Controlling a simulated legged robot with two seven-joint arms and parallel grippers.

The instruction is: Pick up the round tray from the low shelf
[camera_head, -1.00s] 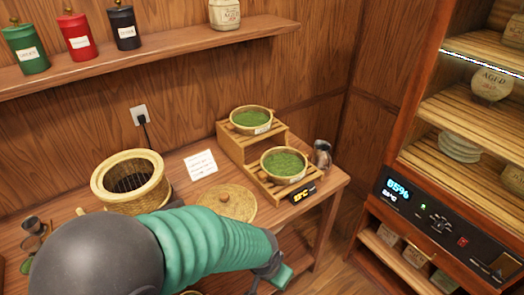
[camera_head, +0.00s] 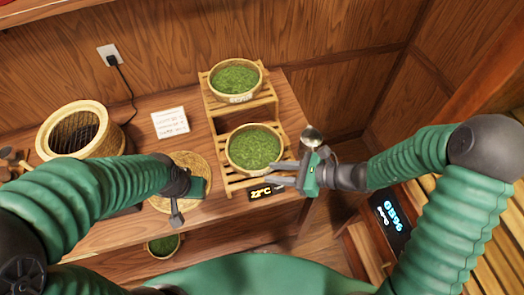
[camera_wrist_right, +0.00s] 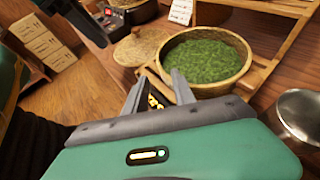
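A round woven tray (camera_head: 255,148) full of green leaves sits on the lower step of a slatted wooden rack (camera_head: 236,184). It also shows in the right wrist view (camera_wrist_right: 205,62). A similar tray (camera_head: 235,80) sits on the upper step. My right gripper (camera_head: 277,176) is beside the lower tray's near right rim. In the right wrist view its fingers (camera_wrist_right: 158,82) are apart, with the tray just beyond them; whether they touch the rim is unclear.
A woven steamer basket (camera_head: 75,130) and a white card (camera_head: 170,123) stand on the table at left. A small display (camera_head: 266,193) is at the rack's front. A metal vessel (camera_head: 312,135) is close behind my right gripper. Another leaf-filled basket (camera_head: 163,245) is below the table.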

